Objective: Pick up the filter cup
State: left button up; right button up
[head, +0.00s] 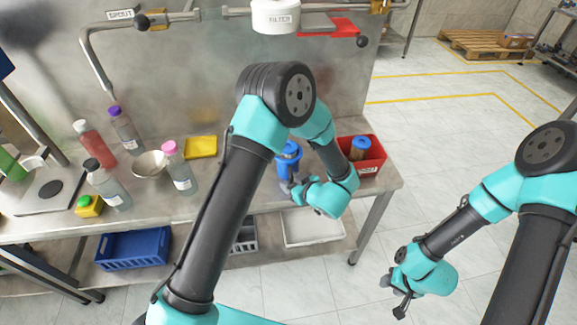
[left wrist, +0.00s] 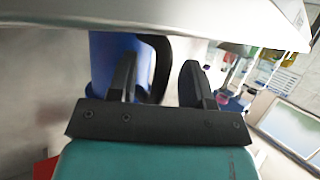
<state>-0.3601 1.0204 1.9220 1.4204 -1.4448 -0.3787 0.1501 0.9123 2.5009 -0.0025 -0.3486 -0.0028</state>
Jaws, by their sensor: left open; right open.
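The blue filter cup (head: 288,150) stands upright on the steel bench, just behind my left gripper (head: 288,187). My left arm partly hides its lower part. In the left wrist view the blue cup (left wrist: 104,62) shows beside the left finger, with a dark curved handle (left wrist: 161,68) in the gap between the two fingers. My left gripper (left wrist: 160,85) is open there, and the fingers are not closed on the handle. Whether a finger touches the cup cannot be told. My right gripper (head: 394,294) is open and empty above the floor, right of the bench.
A white filter housing (head: 275,16) hangs above.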

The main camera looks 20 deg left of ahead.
dwell(0.4)
pick_arm(q)
grip_shut()
